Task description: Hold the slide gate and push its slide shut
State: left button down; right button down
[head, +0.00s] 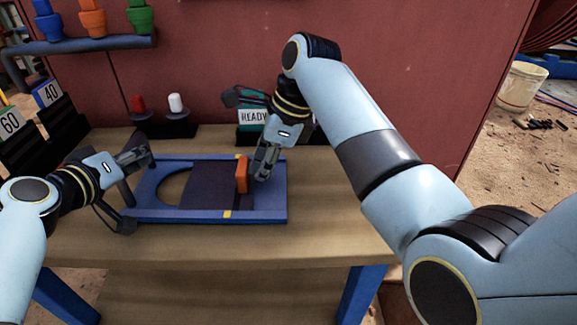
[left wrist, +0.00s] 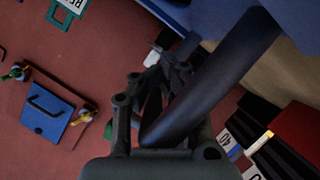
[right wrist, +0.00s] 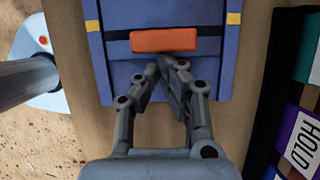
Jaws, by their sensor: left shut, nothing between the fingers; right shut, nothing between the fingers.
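The slide gate's blue frame (head: 265,212) lies flat on the bench. Its dark slide (head: 208,185) leaves part of the round opening uncovered at the left. An orange handle (head: 241,174) stands on the slide's right end and shows in the right wrist view (right wrist: 163,41). My right gripper (head: 262,174) is shut and empty, its tips close beside the handle's right face; contact is unclear. My left gripper (head: 140,156) is shut and empty by the frame's left end. A dark bar (left wrist: 200,95) there passes close beside its fingers; whether they touch is unclear.
A READY sign (head: 254,117) and a stand with red and white knobs (head: 158,118) are behind the gate. Numbered racks (head: 48,110) are at the left. A red wall (head: 210,60) closes the back. The bench front (head: 200,245) is clear.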

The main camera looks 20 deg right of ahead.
aim_at(247, 167)
jog(key=a, duration=0.1)
jog(key=w+a, duration=0.1)
jog(key=a, duration=0.1)
